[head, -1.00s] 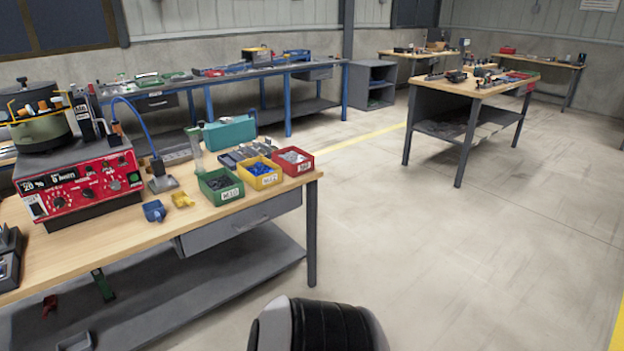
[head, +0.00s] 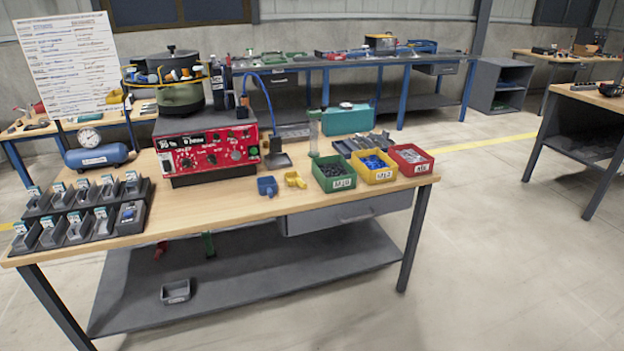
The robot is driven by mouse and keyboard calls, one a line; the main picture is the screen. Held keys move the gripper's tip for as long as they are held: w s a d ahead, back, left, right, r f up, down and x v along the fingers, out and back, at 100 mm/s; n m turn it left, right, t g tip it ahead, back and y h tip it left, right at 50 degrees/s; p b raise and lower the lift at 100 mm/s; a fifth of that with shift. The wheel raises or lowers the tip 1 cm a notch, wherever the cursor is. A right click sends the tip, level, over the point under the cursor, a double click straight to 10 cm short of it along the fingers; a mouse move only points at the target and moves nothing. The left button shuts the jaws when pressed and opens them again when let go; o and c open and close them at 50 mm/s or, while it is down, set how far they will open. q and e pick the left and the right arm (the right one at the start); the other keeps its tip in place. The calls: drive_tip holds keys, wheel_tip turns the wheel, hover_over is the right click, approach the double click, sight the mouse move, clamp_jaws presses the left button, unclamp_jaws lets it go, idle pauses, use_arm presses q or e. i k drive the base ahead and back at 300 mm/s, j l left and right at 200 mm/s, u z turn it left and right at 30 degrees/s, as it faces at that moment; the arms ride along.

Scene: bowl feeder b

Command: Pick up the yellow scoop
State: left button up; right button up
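The yellow scoop (head: 295,179) lies on the wooden tabletop of the near workbench (head: 225,212), close to its front edge. It is small in the head view. A blue scoop-like piece (head: 267,186) lies just left of it, and the green bin (head: 333,174) stands just right of it. Neither of my grippers shows in the head view.
A red control box (head: 207,152) with a bowl feeder (head: 179,92) stands behind the scoops. Yellow (head: 376,168) and red (head: 411,161) bins stand right of the green one. A black rack (head: 82,212) sits at the left. Floor in front and right is clear.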

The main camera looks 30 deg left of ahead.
sight(292, 178)
drive_tip(key=u, duration=1)
